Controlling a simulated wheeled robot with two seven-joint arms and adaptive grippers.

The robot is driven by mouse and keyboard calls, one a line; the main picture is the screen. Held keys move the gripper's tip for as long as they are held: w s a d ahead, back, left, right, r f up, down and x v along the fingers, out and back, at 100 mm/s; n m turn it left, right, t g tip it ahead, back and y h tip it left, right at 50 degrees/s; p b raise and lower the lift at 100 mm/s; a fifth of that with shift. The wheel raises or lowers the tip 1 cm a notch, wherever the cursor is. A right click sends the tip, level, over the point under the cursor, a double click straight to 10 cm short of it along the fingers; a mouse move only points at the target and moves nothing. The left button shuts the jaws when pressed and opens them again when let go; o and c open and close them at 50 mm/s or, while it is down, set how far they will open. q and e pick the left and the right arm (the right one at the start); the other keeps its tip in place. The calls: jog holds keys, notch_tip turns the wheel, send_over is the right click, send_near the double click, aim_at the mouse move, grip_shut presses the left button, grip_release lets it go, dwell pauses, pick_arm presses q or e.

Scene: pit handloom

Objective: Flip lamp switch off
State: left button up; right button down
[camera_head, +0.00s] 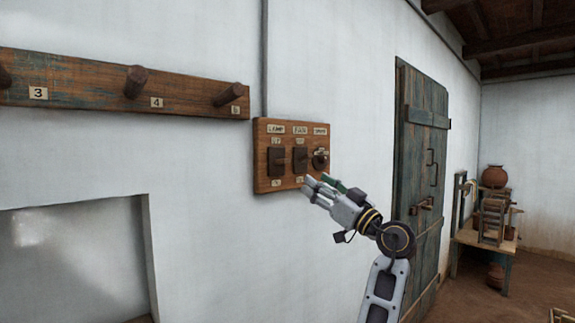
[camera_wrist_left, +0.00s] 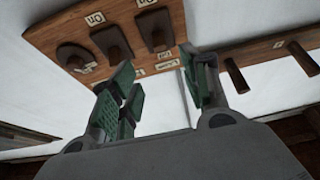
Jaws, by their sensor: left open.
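A wooden switch board (camera_head: 262,181) hangs on the white wall, with labels reading LAMP, FAN and a third word along its top. The lamp switch (camera_head: 276,161) is the dark lever at the left; which way it is thrown I cannot tell. The fan switch (camera_head: 300,160) is in the middle and a round knob (camera_head: 320,158) at the right. My left gripper (camera_head: 316,186) is open and empty at the board's lower right. In the left wrist view the board appears upside down, with the lamp switch (camera_wrist_left: 155,29) beyond my spread green-padded fingers (camera_wrist_left: 158,88). My right gripper is out of view.
A peg rail (camera_head: 190,97) runs along the wall left of the board, with pegs sticking out. A recess (camera_head: 75,255) lies below it. A wooden door (camera_head: 420,170) and a small table with pots (camera_head: 485,240) stand to the right.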

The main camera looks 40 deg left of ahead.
pick_arm(q)
jog(key=p, duration=0.5)
send_near(278, 162)
jog(key=x, duration=0.2)
jog(key=w+x, duration=0.1)
jog(key=x, duration=0.4)
jog(key=shift+w+r, duration=0.25)
jog(key=shift+r, duration=0.2)
